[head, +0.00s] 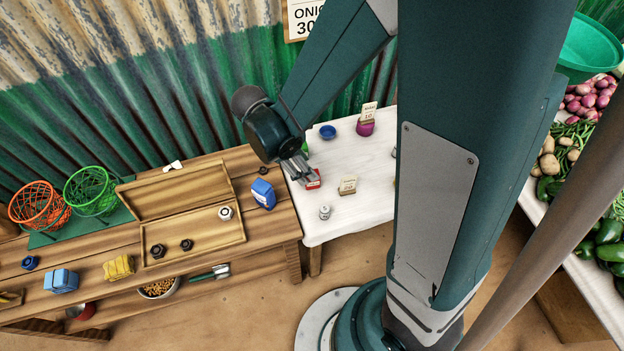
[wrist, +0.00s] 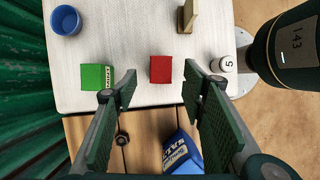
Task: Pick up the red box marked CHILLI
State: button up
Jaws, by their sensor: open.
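The red box (wrist: 161,69) stands on the white table (wrist: 140,20), between the lines of my open fingers in the wrist view and just beyond their tips. Its marking cannot be read. In the head view the red box (head: 313,181) is partly hidden by my gripper (head: 301,174), which hangs over the table's left edge close to it. In the wrist view my gripper (wrist: 160,84) has its two fingers wide apart with nothing between them.
A green box (wrist: 97,77) stands left of the red box, near the left finger. A blue bowl (wrist: 66,20), a wooden price block (wrist: 187,16) and a white weight marked 5 (wrist: 228,63) are also on the table.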

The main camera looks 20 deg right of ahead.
jog(key=shift+d+f, duration=0.1)
jog(key=shift+f, duration=0.1)
jog(key=shift+b+x, duration=0.95)
jog(key=shift+x, duration=1.65)
jog(key=c, duration=1)
jog(key=shift+r, duration=0.15)
jog(key=shift+c, duration=0.2)
jog(key=shift+r+p, duration=1.5)
jog(key=shift+r, duration=3.4)
